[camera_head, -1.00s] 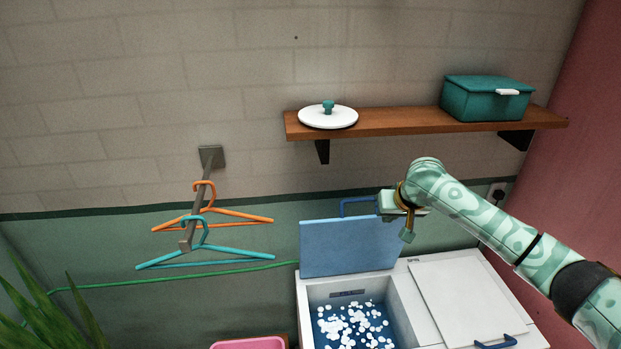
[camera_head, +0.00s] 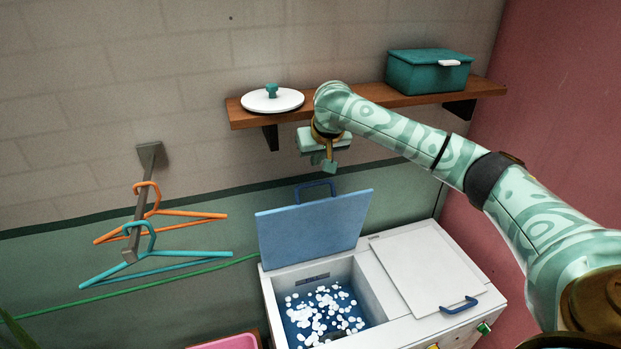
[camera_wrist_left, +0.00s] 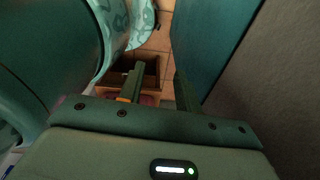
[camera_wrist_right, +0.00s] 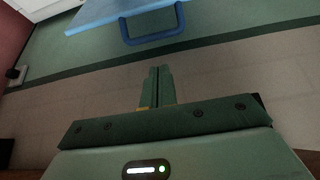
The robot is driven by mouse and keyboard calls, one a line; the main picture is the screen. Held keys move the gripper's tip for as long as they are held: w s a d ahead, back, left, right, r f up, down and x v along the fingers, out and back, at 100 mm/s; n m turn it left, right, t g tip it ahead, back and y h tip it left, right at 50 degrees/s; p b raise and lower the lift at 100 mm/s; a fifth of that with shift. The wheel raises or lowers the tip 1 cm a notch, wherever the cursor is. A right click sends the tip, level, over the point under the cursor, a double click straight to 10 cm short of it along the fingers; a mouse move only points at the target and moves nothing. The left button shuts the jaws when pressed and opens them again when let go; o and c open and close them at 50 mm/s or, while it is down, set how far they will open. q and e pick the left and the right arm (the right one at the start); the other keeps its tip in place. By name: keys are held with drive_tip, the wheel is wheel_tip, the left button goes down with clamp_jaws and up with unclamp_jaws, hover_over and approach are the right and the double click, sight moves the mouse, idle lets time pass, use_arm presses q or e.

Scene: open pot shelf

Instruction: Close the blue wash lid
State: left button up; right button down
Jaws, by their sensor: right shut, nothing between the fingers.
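The blue wash lid (camera_head: 312,228) stands raised at the back of the white washer (camera_head: 408,335), with its blue handle (camera_head: 316,188) at the top edge. The open tub below it holds blue water with white foam. My right gripper (camera_head: 329,168) is shut and empty, above the lid's handle and apart from it. In the right wrist view, the shut fingers (camera_wrist_right: 156,90) point toward the lid (camera_wrist_right: 110,12) and its handle (camera_wrist_right: 150,28) with a gap between. My left gripper (camera_wrist_left: 160,85) shows only in the left wrist view, with its fingers apart and nothing between them.
A wooden shelf (camera_head: 375,103) above holds a white pot lid (camera_head: 290,103) and a teal box (camera_head: 428,78). Orange and blue hangers (camera_head: 160,262) hang at left. A white cover (camera_head: 420,270) closes the washer's right side. A pink basin (camera_head: 232,342) is at the bottom.

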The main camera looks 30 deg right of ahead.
drive_tip(key=b+x, duration=0.2)
drive_tip(key=x, duration=0.7)
